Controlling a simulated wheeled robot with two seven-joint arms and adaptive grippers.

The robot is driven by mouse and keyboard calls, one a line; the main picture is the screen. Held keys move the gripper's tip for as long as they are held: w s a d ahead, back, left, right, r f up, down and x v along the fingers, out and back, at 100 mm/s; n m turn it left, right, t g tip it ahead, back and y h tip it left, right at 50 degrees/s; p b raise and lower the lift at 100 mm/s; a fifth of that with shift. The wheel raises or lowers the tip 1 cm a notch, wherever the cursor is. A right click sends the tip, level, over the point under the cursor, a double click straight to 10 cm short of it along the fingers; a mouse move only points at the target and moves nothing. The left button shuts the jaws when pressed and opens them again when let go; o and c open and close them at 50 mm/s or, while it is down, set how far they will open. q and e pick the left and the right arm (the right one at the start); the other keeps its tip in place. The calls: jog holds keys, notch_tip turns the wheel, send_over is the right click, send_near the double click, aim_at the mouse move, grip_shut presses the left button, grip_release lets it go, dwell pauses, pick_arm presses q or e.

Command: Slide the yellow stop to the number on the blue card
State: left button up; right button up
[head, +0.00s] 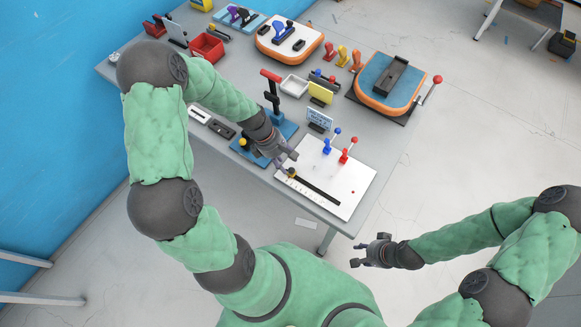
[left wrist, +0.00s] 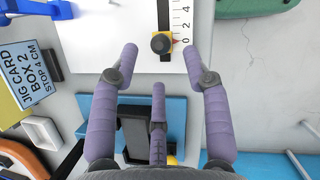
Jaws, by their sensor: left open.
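My left gripper (head: 287,164) is open by the rail's left end. In the left wrist view its two outer fingertips are on either side of the stop, apart from it, with the third finger below. The blue card (head: 319,118) stands behind the board; in the left wrist view (left wrist: 25,75) it reads "BOX 2, STOP 4 CM". My right gripper (head: 358,252) is open and empty, off the table.
Red and blue levers (head: 345,156) stand on the board, right of the card. A yellow card (head: 320,93) and a white tray (head: 294,86) are behind. A blue base with a red-handled tool (head: 271,92) is left of the board. The board's front right is clear.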

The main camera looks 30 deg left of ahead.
aim_at(291, 169)
pick_arm(q)
jog(key=x, duration=0.5)
jog(key=shift+b, duration=0.35)
grip_shut()
